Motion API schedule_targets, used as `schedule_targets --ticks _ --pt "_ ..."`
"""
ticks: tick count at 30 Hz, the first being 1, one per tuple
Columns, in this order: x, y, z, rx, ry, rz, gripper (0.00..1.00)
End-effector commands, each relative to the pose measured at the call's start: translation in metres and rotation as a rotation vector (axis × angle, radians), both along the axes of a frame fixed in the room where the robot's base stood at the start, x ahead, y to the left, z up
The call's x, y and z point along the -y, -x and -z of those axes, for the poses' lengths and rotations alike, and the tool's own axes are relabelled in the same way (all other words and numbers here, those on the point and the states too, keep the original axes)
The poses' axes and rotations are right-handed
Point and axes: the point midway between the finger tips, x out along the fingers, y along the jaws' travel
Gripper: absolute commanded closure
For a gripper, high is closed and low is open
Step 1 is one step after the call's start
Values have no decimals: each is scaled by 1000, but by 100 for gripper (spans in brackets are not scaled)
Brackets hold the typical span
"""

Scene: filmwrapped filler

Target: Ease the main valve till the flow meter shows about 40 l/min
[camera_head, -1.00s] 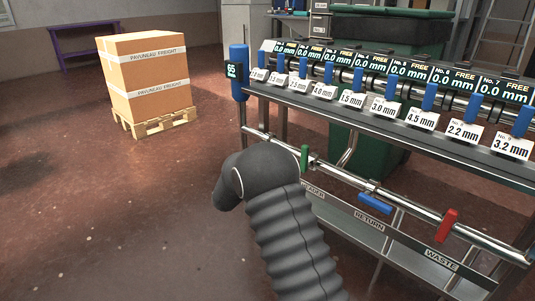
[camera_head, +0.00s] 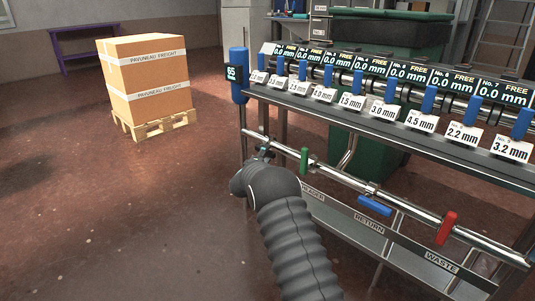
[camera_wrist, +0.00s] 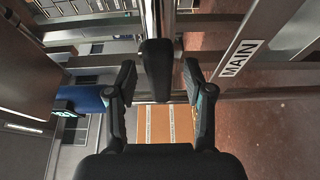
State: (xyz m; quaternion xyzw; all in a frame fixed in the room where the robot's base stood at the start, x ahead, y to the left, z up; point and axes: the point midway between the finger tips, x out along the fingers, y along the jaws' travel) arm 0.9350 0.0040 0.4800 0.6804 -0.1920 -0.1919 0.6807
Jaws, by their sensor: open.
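The flow meter (camera_head: 237,73) is a blue upright body with a small display at the left end of the rack; it reads 65. It also shows sideways in the wrist view (camera_wrist: 82,101). A sign reading MAIN (camera_wrist: 240,58) sits on a rail at the right of the wrist view. Near it a dark lever (camera_wrist: 157,70), seemingly the main valve's handle, stands between my fingertips. My gripper (camera_wrist: 160,76) is open around that lever, with gaps on both sides. In the head view my gripper (camera_head: 264,152) is small beside the lower pipe's left end.
The lower pipe carries green (camera_head: 304,160), blue (camera_head: 375,205) and red (camera_head: 446,228) handles. Signs RETURN (camera_head: 369,221) and WASTE (camera_head: 441,260) are below. A rack of gauges (camera_head: 400,75) reads 0.0 mm.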

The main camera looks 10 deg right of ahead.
Motion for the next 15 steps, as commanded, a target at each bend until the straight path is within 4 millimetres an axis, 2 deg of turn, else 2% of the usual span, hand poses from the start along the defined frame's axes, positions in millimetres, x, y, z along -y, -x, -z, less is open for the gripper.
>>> schedule_targets --ticks 6,15 --pt "9 -14 0 1 -1 0 48" --pt "10 -16 0 0 0 0 48"
